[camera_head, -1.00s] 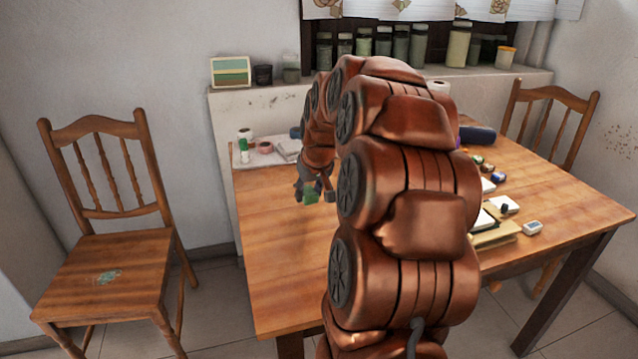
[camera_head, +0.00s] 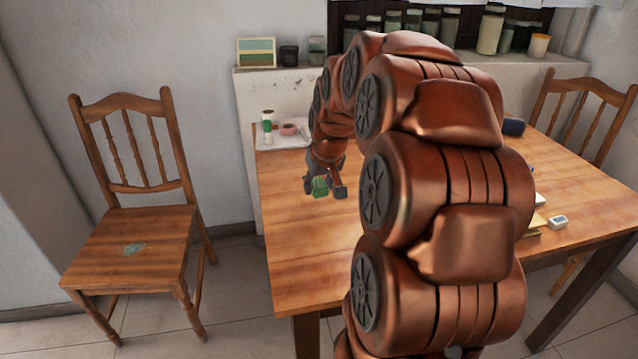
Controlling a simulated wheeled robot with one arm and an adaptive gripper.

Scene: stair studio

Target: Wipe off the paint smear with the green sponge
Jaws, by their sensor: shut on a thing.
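The green sponge (camera_head: 320,187) is held at the end of my arm, above the wooden table (camera_head: 290,235). My gripper (camera_head: 328,189) is shut on the sponge, and its dark fingers hide part of it. A small pale green paint smear (camera_head: 134,249) lies on the seat of the left wooden chair (camera_head: 110,240). The smear is well to the left of my gripper and lower, with nothing touching it.
A gap of tiled floor (camera_head: 232,270) lies between the left chair and the table. The chair's slatted back (camera_head: 130,140) stands on its far side. A white tray (camera_head: 290,139) with a bottle sits at the table's back left. My arm hides much of the table.

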